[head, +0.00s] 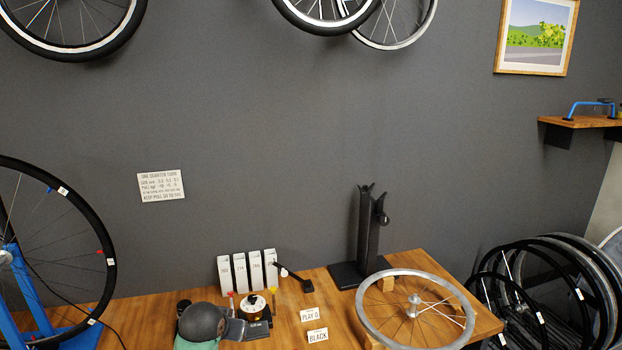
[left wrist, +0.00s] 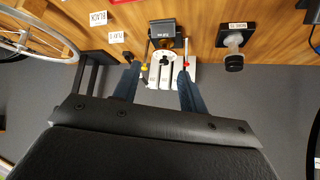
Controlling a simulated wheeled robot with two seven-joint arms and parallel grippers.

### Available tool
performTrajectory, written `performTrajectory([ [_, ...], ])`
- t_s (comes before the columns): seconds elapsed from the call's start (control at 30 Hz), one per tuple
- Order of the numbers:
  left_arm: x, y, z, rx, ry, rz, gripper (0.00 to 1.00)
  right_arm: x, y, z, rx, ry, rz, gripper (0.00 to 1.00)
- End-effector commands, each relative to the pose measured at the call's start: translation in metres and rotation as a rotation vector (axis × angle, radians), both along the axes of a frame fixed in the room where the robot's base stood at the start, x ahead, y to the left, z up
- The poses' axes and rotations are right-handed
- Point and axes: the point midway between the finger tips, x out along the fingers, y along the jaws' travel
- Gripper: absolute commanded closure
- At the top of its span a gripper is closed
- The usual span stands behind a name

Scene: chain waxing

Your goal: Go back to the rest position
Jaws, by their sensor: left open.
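My left gripper (left wrist: 159,78) shows in the left wrist view with its two blue fingers spread apart and nothing held between them. A pale round-topped item (left wrist: 163,62) and white boxes appear between and beyond the fingers; I cannot tell the distance. In the head view, a dark rounded part of my left arm with a teal section shows low at left of centre, over the workbench (head: 320,280). The fingers are not clear there. My right gripper is in neither view.
White numbered boxes (head: 248,270) stand at the bench's back. A pale round item (head: 254,306) sits before them. PLAY 0 (head: 309,314) and BLACK (head: 318,335) cards lie right of it. A black stand (head: 368,238) and silver wheel rim (head: 365,322) occupy the right; a blue stand (head: 22,285) occupies the left.

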Motion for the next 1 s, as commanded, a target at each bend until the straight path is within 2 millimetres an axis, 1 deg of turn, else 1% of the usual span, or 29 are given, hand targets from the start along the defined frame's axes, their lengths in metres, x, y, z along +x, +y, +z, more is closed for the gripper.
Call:
performTrajectory([
  [0.03, -0.022, -0.006, -0.004, 0.002, 0.012, -0.007, 0.57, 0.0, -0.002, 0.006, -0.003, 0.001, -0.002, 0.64],
  [0.2, -0.087, -0.021, -0.02, 0.003, 0.052, -0.028, 0.57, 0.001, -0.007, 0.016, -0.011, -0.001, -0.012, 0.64],
  [0.37, -0.144, -0.034, -0.035, -0.005, 0.093, -0.047, 0.57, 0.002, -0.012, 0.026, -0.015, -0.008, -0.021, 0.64],
  [0.4, -0.158, -0.036, -0.039, -0.008, 0.104, -0.052, 0.57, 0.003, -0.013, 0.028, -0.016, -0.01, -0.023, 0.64],
  [0.57, -0.213, -0.047, -0.058, -0.024, 0.169, -0.069, 0.57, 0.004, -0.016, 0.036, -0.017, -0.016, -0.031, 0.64],
  [0.6, -0.226, -0.049, -0.063, -0.028, 0.188, -0.073, 0.57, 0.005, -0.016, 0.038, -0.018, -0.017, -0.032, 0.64],
  [0.67, -0.247, -0.053, -0.073, -0.035, 0.222, -0.078, 0.57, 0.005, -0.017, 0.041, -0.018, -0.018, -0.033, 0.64],
  [0.7, -0.261, -0.055, -0.08, -0.038, 0.246, -0.081, 0.57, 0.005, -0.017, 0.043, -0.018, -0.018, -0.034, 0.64],
  [0.77, -0.281, -0.058, -0.092, -0.043, 0.286, -0.084, 0.57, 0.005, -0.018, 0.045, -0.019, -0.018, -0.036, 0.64],
  [0.8, -0.295, -0.06, -0.101, -0.046, 0.314, -0.086, 0.57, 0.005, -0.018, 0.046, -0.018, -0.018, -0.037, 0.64],
  [0.87, -0.316, -0.062, -0.112, -0.049, 0.355, -0.087, 0.57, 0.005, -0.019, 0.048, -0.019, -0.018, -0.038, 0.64],
  [0.9, -0.329, -0.062, -0.119, -0.053, 0.381, -0.087, 0.57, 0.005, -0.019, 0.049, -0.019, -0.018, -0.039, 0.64],
  [1.0, -0.359, -0.063, -0.133, -0.056, 0.437, -0.085, 0.57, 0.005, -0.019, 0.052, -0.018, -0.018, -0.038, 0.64],
])
